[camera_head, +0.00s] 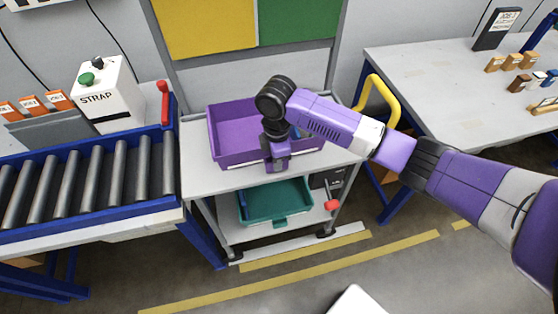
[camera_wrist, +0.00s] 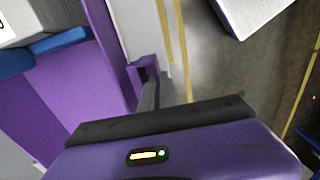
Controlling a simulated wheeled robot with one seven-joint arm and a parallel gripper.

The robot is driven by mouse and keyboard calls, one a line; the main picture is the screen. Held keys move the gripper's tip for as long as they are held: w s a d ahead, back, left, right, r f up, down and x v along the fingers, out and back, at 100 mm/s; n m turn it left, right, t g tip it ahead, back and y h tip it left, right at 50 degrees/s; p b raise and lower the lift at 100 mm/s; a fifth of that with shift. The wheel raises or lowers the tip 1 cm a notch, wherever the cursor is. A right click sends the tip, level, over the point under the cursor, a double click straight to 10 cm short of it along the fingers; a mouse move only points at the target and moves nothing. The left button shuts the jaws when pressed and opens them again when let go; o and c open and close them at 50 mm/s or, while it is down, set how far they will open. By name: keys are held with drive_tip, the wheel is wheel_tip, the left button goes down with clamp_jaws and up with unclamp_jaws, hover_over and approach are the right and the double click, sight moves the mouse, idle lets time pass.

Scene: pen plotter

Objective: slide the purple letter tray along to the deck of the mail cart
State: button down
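The purple letter tray (camera_head: 232,150) sits on the grey deck (camera_head: 205,180) of the mail cart, toward its back edge, apart from the roller conveyor at left. My gripper (camera_head: 277,165) points down at the tray's front wall, right of its middle, and hides part of it. In the wrist view the tray (camera_wrist: 95,85) fills the left side, and a small purple bracket (camera_wrist: 146,68) projects from its wall beside a grey finger of my gripper (camera_wrist: 152,95). Whether the fingers are closed on the bracket is hidden. Blue and white contents lie in the tray.
A blue-framed roller conveyor (camera_head: 85,180) adjoins the cart's left side, with a white STRAP box (camera_head: 103,95) behind it. A teal tray (camera_head: 275,203) rests on the lower shelf. A yellow handle (camera_head: 375,98) rises at the cart's right, before a worktable (camera_head: 440,75).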

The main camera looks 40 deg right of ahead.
drive_tip(key=c, duration=1.6)
unclamp_jaws()
drive_tip(key=shift+o, duration=0.2)
drive_tip(key=shift+r+b, duration=0.6)
drive_tip(key=shift+r, duration=3.3)
